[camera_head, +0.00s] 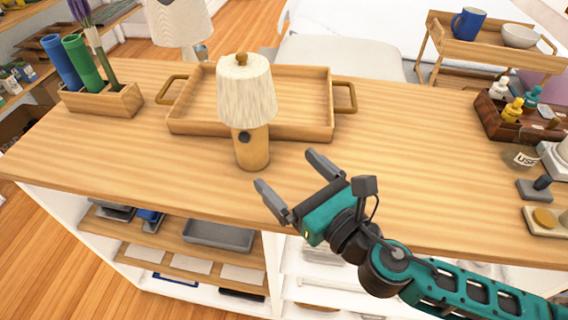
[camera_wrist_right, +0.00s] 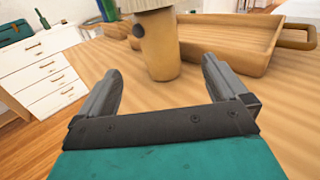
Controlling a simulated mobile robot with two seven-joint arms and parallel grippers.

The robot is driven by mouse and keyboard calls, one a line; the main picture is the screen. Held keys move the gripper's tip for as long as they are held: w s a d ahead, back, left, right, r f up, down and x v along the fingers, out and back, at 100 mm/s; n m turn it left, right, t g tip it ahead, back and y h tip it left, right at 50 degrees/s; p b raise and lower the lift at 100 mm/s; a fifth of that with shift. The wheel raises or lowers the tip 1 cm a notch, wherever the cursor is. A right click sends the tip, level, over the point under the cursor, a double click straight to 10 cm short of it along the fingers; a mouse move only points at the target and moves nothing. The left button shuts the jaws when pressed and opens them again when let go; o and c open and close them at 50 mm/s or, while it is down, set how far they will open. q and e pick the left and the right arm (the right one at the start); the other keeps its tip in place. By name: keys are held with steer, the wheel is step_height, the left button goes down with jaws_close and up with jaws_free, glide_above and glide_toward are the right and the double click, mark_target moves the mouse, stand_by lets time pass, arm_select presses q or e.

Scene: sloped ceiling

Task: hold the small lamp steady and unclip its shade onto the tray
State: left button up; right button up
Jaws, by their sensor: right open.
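The small lamp stands upright on the wooden counter in front of the tray. Its cream pleated shade (camera_head: 247,90) with a wooden knob on top sits on a wooden base (camera_head: 251,148) with a dark round knob. The wooden tray (camera_head: 319,118) with two side handles lies behind the lamp. My right gripper (camera_head: 289,178) is open and empty, in front and to the right of the lamp, apart from it. In the right wrist view, the lamp base (camera_wrist_right: 160,55) shows beyond and between the open fingers (camera_wrist_right: 160,80); the shade is mostly cut off. My left gripper is not in view.
A wooden holder (camera_head: 103,100) with blue and green cylinders stands at the left. A dark box of small bottles (camera_head: 513,120) and a glass jar (camera_head: 522,152) stand at the right. Another shaded lamp (camera_head: 180,22) is behind the counter. The counter's middle right is clear.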

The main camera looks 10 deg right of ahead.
mark_target(250, 135)
steer(key=x, duration=1.2)
steer(key=shift+w+a, duration=0.25)
steer(key=shift+w, duration=0.05)
